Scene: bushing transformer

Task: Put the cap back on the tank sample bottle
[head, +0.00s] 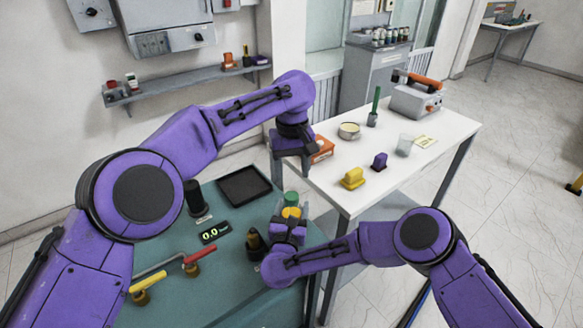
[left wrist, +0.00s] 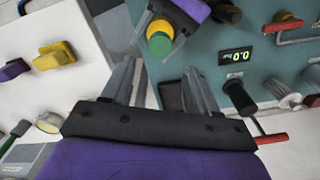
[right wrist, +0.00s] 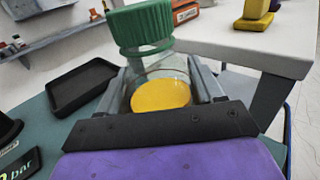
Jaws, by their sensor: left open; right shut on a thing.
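The tank sample bottle is clear with yellow contents (right wrist: 160,95) and stands between the fingers of my right gripper (head: 290,222), shut on it above the teal bench. The ribbed green cap (right wrist: 140,27) is at the bottle's mouth; I cannot tell whether it is fully seated. The cap also shows in the head view (head: 291,198) and, in front of the yellow, in the left wrist view (left wrist: 158,46). My left gripper (head: 291,170) is above the cap, pointing down, open and empty. Its fingers (left wrist: 158,72) are apart and clear of the cap.
On the teal bench are a black tray (head: 244,186), a display (head: 214,232) and red- and yellow-handled valves (head: 198,258). The white table (head: 330,185) beside it carries a yellow block (head: 353,178), a purple block (head: 379,161) and a glass beaker (head: 404,145).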

